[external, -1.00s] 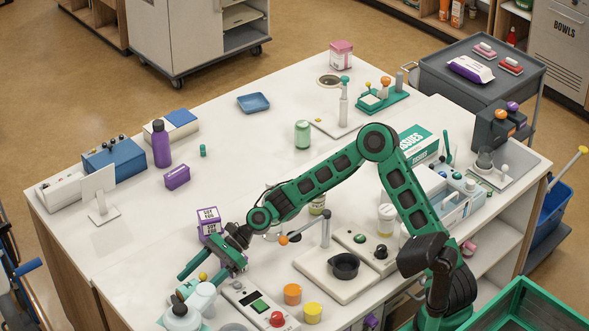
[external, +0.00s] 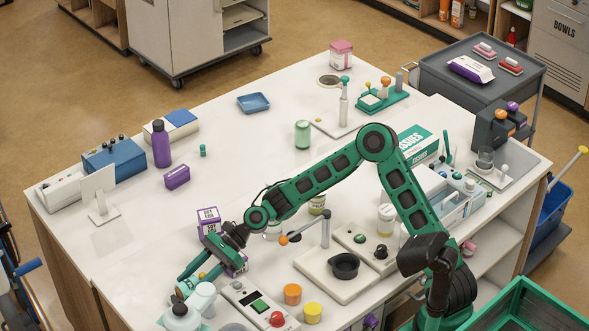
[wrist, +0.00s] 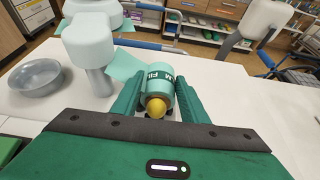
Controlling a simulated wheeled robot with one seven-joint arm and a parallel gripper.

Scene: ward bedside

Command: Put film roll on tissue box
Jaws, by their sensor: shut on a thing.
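The film roll (wrist: 161,82) is a pale teal cylinder with dark "FILM" lettering and a yellow round end, seen in the wrist view. My gripper (wrist: 160,95) is shut on it, with one green finger on each side. In the external view my gripper (external: 192,279) is low over the front left of the table, where the roll is mostly hidden by the fingers. The tissue box (external: 418,143), white and teal with "TISSUES" lettering, stands at the right side of the table, behind my raised arm.
A panel with buttons (external: 258,304), orange and yellow jars (external: 292,293) and a burner stand (external: 345,267) lie to the right.

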